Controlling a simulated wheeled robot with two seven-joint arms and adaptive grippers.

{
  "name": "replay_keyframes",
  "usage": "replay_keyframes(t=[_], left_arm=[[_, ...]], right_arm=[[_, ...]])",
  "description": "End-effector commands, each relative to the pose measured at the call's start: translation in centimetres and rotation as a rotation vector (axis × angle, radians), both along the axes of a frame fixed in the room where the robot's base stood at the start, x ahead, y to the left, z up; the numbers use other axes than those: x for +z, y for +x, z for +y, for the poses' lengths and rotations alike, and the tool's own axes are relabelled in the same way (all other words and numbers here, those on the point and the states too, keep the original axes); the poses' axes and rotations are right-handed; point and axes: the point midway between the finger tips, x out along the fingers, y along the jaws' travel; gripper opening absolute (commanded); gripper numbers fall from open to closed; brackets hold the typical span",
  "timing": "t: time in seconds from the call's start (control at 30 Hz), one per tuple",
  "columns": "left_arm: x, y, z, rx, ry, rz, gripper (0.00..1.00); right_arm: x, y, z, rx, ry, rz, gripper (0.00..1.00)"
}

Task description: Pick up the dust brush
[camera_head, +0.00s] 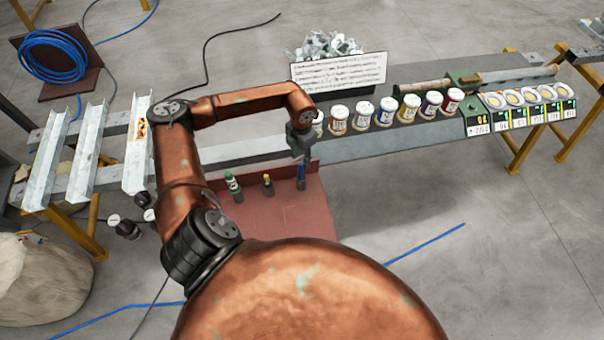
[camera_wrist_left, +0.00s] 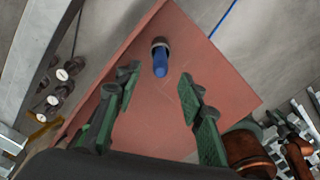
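The dust brush cannot be told for sure by shape; the likeliest thing is a blue-handled tool (camera_head: 301,172) with a dark collar, upright on a reddish-brown board (camera_head: 285,213). In the left wrist view the blue tool (camera_wrist_left: 160,62) stands between and a little beyond the fingertips, with gaps at both sides. My left gripper (camera_head: 303,152) is directly above it, pointing down, and partly hides it in the head view. In the left wrist view the left gripper (camera_wrist_left: 160,80) has its green-padded fingers wide apart and empty. My right gripper is in no view.
Behind are a grey beam (camera_head: 400,140), a row of several lidded jars (camera_head: 386,110) and a white sign (camera_head: 338,72). Metal channels (camera_head: 90,150) lie at the left.

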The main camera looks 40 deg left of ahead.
Motion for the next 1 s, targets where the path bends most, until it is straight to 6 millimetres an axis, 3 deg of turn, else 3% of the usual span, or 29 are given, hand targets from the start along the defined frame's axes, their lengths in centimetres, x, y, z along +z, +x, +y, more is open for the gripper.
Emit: replay_keyframes(t=[0.53,0.83,1.0], left_arm=[[-6.6,-0.1,-0.1,-0.001,-0.003,0.001,0.37],[-7.2,0.0,0.0,-0.001,-0.001,-0.001,0.37],[-7.2,0.0,0.0,-0.001,-0.001,-0.001,0.26]], right_arm=[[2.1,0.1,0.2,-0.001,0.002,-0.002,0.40],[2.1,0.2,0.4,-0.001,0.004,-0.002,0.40],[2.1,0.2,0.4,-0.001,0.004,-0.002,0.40]])
